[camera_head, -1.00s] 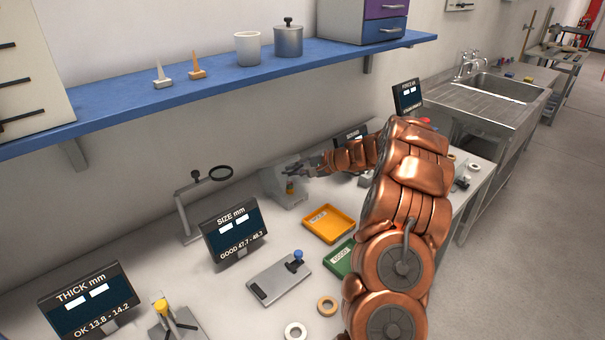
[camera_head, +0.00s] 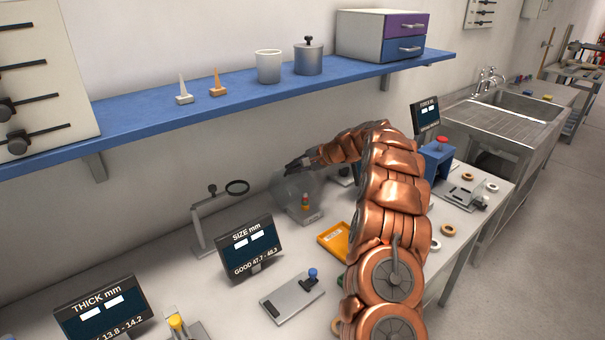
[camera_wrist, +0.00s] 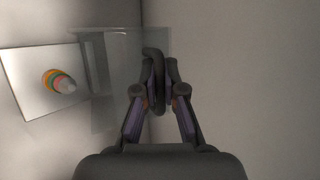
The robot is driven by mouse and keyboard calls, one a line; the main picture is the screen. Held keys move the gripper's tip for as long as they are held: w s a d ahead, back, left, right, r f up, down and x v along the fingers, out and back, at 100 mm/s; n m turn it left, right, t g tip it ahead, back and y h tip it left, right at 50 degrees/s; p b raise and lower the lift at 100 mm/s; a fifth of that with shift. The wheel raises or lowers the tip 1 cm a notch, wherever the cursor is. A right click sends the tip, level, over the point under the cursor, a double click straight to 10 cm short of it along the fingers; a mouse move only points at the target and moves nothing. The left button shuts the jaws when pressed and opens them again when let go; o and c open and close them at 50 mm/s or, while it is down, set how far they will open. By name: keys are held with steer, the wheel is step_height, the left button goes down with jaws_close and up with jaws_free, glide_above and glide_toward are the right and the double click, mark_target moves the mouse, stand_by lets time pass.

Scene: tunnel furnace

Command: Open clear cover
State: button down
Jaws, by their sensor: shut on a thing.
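The clear cover (camera_head: 292,186) is a see-through hood, tilted up at the back of the bench, off its grey base (camera_head: 308,218). It shows in the wrist view as a faint clear box (camera_wrist: 105,70). My gripper (camera_head: 294,166) is at the cover's upper edge. In the wrist view my gripper (camera_wrist: 154,92) has its fingers closed around a dark looped handle (camera_wrist: 154,62). A small red, yellow and green stack (camera_head: 305,202) stands on the base, exposed in front of the cover. The cover's hinge is not clear to see.
The blue shelf (camera_head: 230,105) runs above the bench along the wall. A magnifier stand (camera_head: 200,225) and the SIZE display (camera_head: 247,247) are left of the cover.

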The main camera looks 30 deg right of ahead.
steer(key=shift+w+a, duration=0.2)
steer(key=shift+w, duration=0.45)
steer(key=shift+w+a, duration=0.2)
steer(key=shift+w, duration=0.4)
steer(key=c, duration=1.5)
jaws_free()
steer(key=shift+s+d, duration=0.1)
steer(key=v, duration=1.2)
steer(key=shift+r, duration=0.1)
steer(key=shift+c, duration=0.2)
